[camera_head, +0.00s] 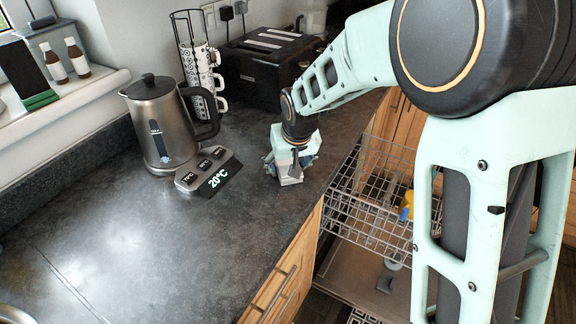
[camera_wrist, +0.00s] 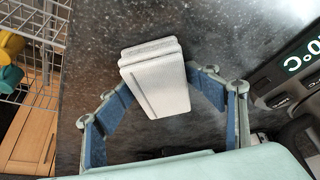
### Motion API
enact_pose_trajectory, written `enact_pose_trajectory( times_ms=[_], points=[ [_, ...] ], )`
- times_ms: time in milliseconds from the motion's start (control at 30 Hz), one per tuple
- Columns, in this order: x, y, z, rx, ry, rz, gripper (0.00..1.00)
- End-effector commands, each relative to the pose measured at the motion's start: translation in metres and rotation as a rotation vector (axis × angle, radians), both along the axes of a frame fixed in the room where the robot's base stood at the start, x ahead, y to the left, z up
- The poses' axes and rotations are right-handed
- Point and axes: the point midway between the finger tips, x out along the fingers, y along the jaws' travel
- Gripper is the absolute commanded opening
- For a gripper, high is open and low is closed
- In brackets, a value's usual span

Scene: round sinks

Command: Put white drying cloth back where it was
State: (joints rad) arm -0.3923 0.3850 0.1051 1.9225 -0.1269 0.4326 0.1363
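The white drying cloth (camera_wrist: 158,80) is a folded, block-like bundle on the dark worktop in the wrist view. Its pale lower part also shows beneath my gripper in the head view (camera_head: 291,180). My gripper (camera_wrist: 160,84) points down over the cloth, with one blue-padded finger on each side of it. The fingers look spread, and whether the pads touch the cloth is unclear. In the head view my gripper (camera_head: 291,165) is low over the worktop, near its right edge, and partly hides the cloth.
A steel kettle (camera_head: 160,125) and a temperature base reading 20°C (camera_head: 209,174) stand left of my gripper. A mug rack (camera_head: 200,70) and black toaster (camera_head: 262,68) are behind. An open dishwasher rack (camera_head: 372,215) lies right, below the worktop (camera_head: 130,250). The front worktop is clear.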

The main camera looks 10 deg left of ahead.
Motion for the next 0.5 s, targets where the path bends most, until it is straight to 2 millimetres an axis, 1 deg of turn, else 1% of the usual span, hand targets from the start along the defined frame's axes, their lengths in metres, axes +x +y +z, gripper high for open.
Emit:
enact_pose_trajectory(
  times_ms=[67, 167, 500],
  points=[
    [-0.003, -0.002, 0.003, -0.005, 0.01, 0.0, 0.6],
    [-0.003, -0.002, 0.014, -0.003, 0.005, 0.0, 0.6],
    [-0.028, -0.014, 0.082, 0.0, -0.002, -0.001, 0.6]
  ],
)
